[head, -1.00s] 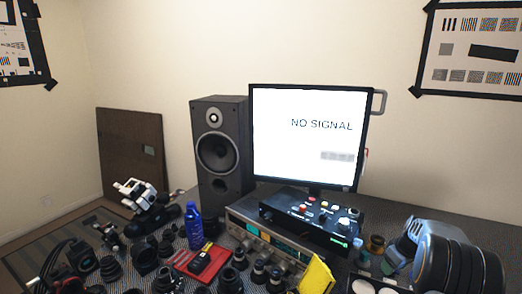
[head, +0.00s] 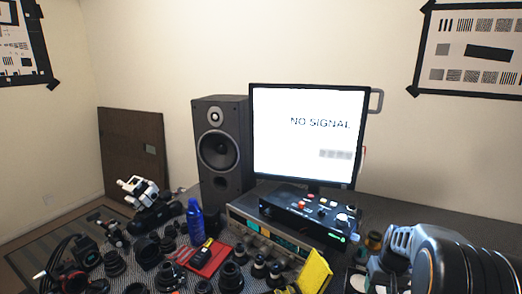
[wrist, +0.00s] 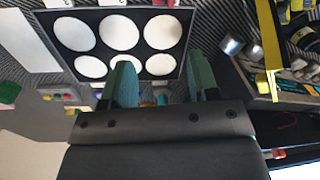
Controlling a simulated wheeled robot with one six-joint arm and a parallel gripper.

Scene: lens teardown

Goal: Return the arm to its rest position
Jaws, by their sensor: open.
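In the wrist view my gripper (wrist: 160,82) has its two teal fingers well apart, with no object held between them. Beyond the fingers is a black tray (wrist: 103,14) with several white round discs; the left finger overlaps its lower edge in the picture. In the head view my dark, rounded arm stands at the lower right, and I cannot make out the fingertips there.
A bench crowded with lens parts spans the head view. A blue bottle (head: 196,222), a red tray (head: 207,262), a black control box (head: 310,217), a monitor (head: 308,150) and a speaker (head: 220,150) stand there. A yellow piece (head: 315,272) is near my arm.

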